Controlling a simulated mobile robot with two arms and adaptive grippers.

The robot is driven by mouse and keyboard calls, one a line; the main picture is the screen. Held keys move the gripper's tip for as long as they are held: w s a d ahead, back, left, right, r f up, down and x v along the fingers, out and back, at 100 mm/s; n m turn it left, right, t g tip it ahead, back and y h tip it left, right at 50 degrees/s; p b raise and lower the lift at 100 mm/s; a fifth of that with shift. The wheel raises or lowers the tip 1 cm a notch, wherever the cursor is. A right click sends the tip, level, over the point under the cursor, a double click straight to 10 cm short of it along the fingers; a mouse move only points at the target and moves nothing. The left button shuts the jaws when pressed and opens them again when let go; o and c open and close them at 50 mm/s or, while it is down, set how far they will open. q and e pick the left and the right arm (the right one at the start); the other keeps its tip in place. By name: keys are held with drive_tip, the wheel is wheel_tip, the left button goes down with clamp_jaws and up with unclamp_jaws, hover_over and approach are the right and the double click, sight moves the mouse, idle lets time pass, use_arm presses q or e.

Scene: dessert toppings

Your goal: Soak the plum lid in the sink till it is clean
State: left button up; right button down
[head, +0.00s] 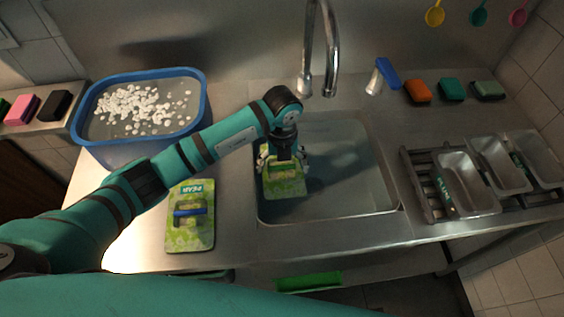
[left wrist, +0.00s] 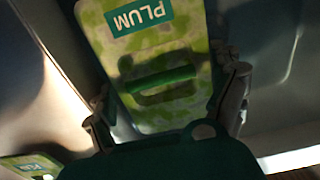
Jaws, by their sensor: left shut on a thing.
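My left gripper (head: 283,158) reaches into the sink (head: 345,205) and is shut on the plum lid (head: 285,185), on the sink's left side. In the left wrist view the plum lid (left wrist: 145,60) carries a teal PLUM label and a green handle, and its surface is covered in yellow-green blotches. The fingers of my left gripper (left wrist: 168,95) sit at either side of the lid. The gripper hides part of the lid in the head view. I cannot tell how far the lid is under water. My right gripper is not in view.
A blotchy pear lid (head: 190,240) with a blue handle lies left of the sink. Behind it is a blue tub (head: 205,105) with white pieces. The faucet (head: 331,50) rises behind the sink. A rack (head: 422,185) with metal containers stands right; sponges (head: 417,91) lie behind.

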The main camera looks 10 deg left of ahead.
use_arm(q)
drive_tip(key=shift+f+b, duration=1.3)
drive_tip(key=shift+f, duration=0.6)
drive_tip(key=shift+f+b, duration=2.2)
drive_tip(key=shift+f, duration=0.75)
drive_tip(key=o, duration=0.8)
wheel_tip(320, 180, up, 5)
drive_tip(key=p, duration=0.4)
drive_tip(key=shift+r, duration=0.2)
wheel_tip(320, 180, up, 11)
drive_tip(key=p, duration=0.8)
drive_tip(key=shift+f, duration=0.15)
